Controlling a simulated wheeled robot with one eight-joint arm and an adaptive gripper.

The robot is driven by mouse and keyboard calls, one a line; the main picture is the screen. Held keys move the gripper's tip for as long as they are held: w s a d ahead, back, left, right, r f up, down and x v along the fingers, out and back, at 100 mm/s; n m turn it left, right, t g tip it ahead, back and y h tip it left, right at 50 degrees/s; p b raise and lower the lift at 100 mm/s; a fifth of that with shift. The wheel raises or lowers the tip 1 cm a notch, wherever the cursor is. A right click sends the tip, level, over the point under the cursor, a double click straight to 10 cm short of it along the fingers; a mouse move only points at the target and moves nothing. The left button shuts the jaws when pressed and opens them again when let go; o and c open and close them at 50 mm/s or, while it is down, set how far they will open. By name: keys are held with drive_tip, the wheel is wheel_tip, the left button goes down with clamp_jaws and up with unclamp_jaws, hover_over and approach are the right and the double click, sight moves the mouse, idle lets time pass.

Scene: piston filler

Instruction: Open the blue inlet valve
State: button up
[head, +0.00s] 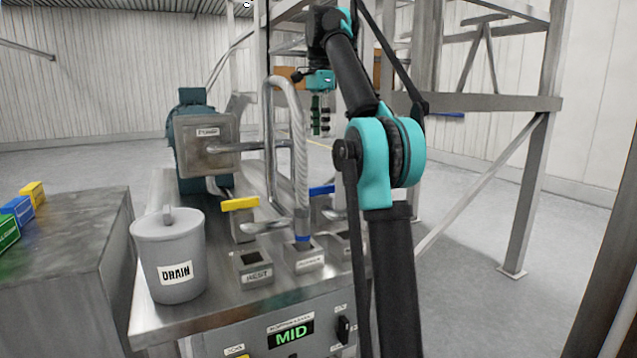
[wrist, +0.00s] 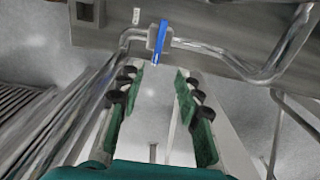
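The blue inlet valve handle (head: 321,190) is a flat blue lever on a metal valve body, behind the upright hose on the steel machine top. In the wrist view the blue handle (wrist: 160,41) lies crosswise to the silver pipe, straight ahead of the fingers. My gripper (head: 320,130) hangs above the handle in the head view, fingers down. In the wrist view my gripper (wrist: 159,76) has its two green fingers well apart with nothing between them. The handle appears beyond the fingertips, apart from them. The hose and arm hide part of the valve in the head view.
A yellow valve handle (head: 240,203) and a tall bent hose (head: 301,150) stand left of the blue handle. A grey drain bucket (head: 168,255) is at the front left, and a motor (head: 190,115) behind. Steel framing (head: 480,103) rises at right.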

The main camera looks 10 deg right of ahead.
sight(320, 187)
wheel_tip(320, 187, down, 17)
idle(0.7)
clamp_jaws()
